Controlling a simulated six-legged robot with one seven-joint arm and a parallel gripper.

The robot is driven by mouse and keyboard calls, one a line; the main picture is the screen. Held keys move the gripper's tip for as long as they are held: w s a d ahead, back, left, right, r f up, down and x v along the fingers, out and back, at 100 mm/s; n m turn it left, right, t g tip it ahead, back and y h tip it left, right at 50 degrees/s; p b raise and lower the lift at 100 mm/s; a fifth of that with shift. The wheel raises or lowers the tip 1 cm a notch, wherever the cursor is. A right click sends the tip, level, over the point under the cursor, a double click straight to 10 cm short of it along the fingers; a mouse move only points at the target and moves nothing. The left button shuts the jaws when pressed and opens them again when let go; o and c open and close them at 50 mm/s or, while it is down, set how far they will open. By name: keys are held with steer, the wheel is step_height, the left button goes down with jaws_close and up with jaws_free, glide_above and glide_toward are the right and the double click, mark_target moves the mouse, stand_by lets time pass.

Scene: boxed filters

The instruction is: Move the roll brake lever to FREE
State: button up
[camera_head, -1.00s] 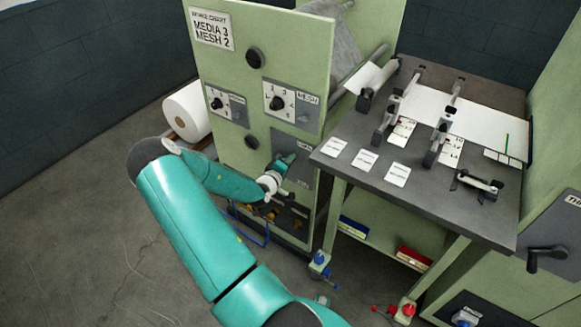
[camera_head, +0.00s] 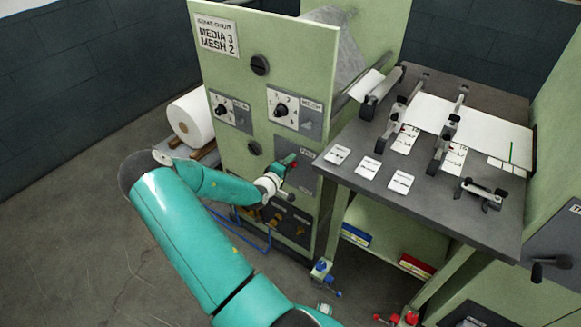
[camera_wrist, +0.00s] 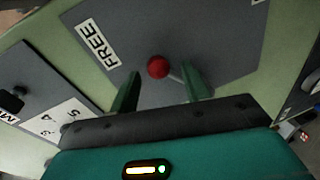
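The roll brake lever's red ball knob (camera_wrist: 158,67) shows in the wrist view, on a short grey shaft running down-right from it. It stands out from a dark grey plate (camera_wrist: 215,40). The white FREE label (camera_wrist: 98,44) is up-left of the knob. A second label at the top right edge is cut off. My gripper (camera_wrist: 161,74) is open, with one green finger on each side of the knob; I cannot tell whether either touches it. In the head view my gripper (camera_head: 286,165) is at the plate (camera_head: 302,178) on the green panel, with the red knob (camera_head: 294,163) at its fingertips.
Selector dials (camera_head: 281,110) sit above on the panel. A lower block (camera_head: 287,222) with orange parts lies beneath. The grey worktable (camera_head: 345,170) with cards and clamps stands close at right. A white roll (camera_head: 191,120) is behind the panel at left. Open floor lies at left.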

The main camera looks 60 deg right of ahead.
steer(key=shift+s, duration=0.2)
steer(key=shift+a, duration=0.1)
steer(key=w+a+r, duration=0.1)
steer(key=a+r, duration=0.1)
steer(key=a, duration=1.1)
steer(key=shift+a+r, duration=0.15)
steer(key=shift+r, duration=0.1)
steer(key=shift+w, duration=0.15)
